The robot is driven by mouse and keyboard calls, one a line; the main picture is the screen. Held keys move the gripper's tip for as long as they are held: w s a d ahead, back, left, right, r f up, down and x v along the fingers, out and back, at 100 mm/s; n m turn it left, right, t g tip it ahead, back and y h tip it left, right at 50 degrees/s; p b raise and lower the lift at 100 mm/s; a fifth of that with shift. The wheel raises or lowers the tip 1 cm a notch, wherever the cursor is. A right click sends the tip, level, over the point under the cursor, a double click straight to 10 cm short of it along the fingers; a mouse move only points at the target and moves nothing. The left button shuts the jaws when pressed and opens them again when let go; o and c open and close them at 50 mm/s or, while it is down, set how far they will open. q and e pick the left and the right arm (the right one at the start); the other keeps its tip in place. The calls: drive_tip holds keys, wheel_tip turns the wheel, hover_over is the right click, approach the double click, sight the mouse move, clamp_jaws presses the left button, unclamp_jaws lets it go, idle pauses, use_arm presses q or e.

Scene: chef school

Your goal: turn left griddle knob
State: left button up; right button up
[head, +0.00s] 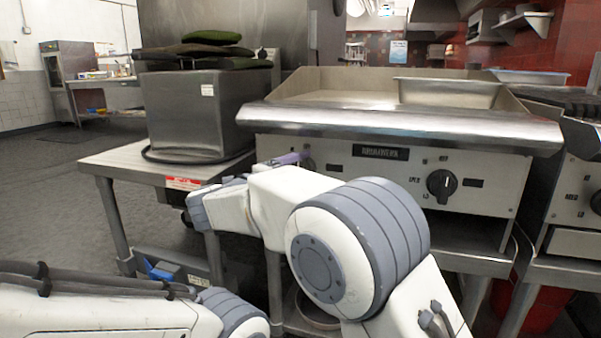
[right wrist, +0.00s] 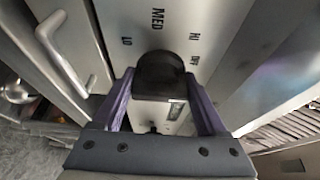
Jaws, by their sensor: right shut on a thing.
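The griddle (head: 385,120) is a steel unit with a light front panel. Its left knob (right wrist: 158,72) is black and round, in the right wrist view, with LO, MED, HI and OFF printed around it. My right gripper (right wrist: 158,78) has its two purple fingers on either side of this knob, shut on it. In the head view the right gripper (head: 292,158) is at the left part of the panel, where my own arm and fingers mostly hide the left knob. The knob's pointer mark is not clear. My left gripper is outside the views; only part of that arm shows.
The griddle's right knob (head: 441,184) is black and uncovered. A steel box (head: 200,110) with dark flat pieces on top stands on a side table (head: 115,160) to the left. Another appliance (head: 577,190) is close on the right. Open floor lies at the far left.

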drive_tip(key=shift+f, duration=0.15)
drive_tip(key=o, duration=1.3)
drive_tip(key=v, duration=1)
drive_tip(key=shift+s+a, duration=0.15)
drive_tip(key=shift+s, duration=0.1)
